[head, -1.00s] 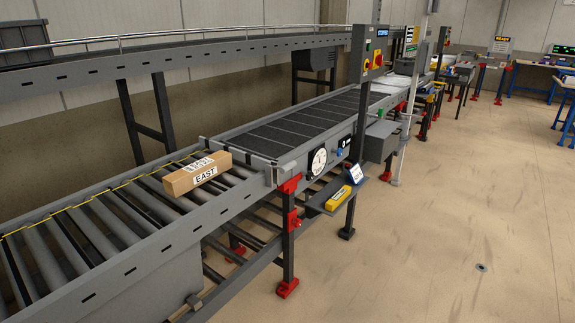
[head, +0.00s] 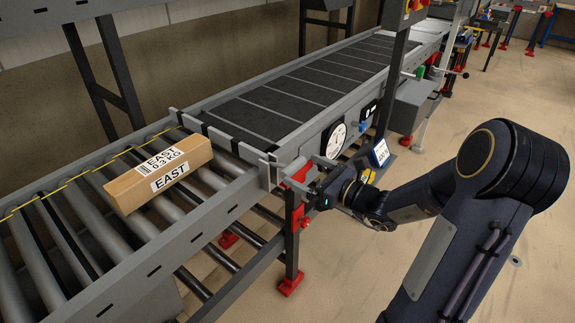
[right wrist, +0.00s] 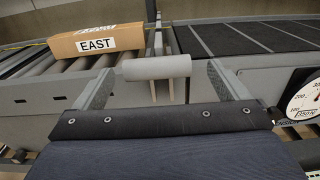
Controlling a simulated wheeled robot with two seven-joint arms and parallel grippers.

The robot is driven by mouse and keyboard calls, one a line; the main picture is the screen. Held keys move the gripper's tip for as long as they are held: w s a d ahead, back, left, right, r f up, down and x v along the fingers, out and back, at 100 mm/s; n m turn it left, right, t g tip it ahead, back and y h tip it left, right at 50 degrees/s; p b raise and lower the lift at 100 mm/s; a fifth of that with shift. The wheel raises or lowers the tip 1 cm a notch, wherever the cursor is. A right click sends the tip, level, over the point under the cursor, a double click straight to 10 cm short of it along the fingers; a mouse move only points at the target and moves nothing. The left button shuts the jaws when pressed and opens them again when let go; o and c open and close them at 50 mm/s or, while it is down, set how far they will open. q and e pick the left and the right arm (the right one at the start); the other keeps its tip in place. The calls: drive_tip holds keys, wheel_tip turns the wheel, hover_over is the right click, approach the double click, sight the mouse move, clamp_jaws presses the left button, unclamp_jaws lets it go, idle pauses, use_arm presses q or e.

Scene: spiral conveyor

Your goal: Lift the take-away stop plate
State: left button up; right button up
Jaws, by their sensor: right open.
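The stop plate (head: 222,147) is a thin grey plate standing across the line between the rollers and the dark belt. In the right wrist view it shows edge-on (right wrist: 158,38). A light grey round bar (right wrist: 157,67), which looks like its handle, sticks out on the near side on two short struts. My right gripper (right wrist: 160,86) is open, with one finger to each side of the bar and nothing gripped. In the head view the right gripper (head: 312,178) is at the conveyor's near side, by the plate's end. My left gripper is not in view.
A brown carton marked EAST (head: 160,173) lies on the rollers just left of the plate. A round dial (head: 336,140) and a red bracket (head: 296,188) are close to my right gripper.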

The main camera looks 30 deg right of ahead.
sight(297, 167)
drive_tip(key=x, duration=0.6)
drive_tip(key=shift+a+r+p, duration=0.1)
drive_tip(key=shift+a+p, duration=0.1)
drive_tip(key=shift+p, duration=0.1)
drive_tip(key=shift+c, duration=0.2)
